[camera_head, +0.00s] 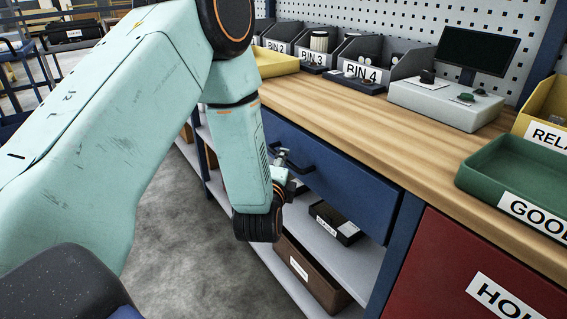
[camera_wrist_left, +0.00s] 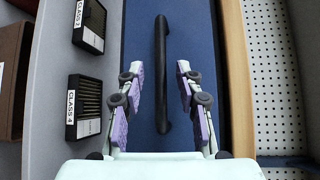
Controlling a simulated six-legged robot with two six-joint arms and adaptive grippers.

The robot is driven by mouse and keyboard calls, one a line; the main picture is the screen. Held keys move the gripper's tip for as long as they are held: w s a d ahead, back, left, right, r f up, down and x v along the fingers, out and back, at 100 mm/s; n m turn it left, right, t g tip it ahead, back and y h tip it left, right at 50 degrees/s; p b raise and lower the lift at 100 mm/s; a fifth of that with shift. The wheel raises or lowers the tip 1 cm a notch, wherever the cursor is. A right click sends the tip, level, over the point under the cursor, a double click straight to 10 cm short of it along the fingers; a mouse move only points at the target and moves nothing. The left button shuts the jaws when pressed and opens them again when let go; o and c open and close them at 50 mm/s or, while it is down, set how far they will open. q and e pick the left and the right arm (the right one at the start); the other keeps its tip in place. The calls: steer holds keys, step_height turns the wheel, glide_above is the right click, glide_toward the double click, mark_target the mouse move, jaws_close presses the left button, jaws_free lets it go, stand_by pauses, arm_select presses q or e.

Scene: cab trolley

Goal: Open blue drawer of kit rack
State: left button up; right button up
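The blue drawer (camera_head: 350,196) is under the wooden worktop, and its front looks flush, so it appears closed. Its black bar handle (camera_head: 304,168) is partly hidden by my left gripper (camera_head: 284,158) in the head view. In the left wrist view, the handle (camera_wrist_left: 161,75) runs lengthwise down the blue drawer front (camera_wrist_left: 195,30). There my left gripper (camera_wrist_left: 160,67) is open, with one purple-padded finger on each side of the handle and a gap to both. Whether the fingertips reach as deep as the bar is hard to tell. My right gripper is not in view.
A red drawer (camera_head: 450,270) is to the right. Bins, a green tray (camera_head: 520,170) and a monitor (camera_head: 478,50) stand on the worktop (camera_head: 370,125). Floor is clear in front.

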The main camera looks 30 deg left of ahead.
arm_select(q)
steer(key=x, duration=0.2)
steer(key=shift+w+b, duration=0.3)
steer(key=shift+w, duration=0.15)
steer(key=shift+a, duration=0.1)
steer(key=shift+c, duration=0.3)
jaws_close()
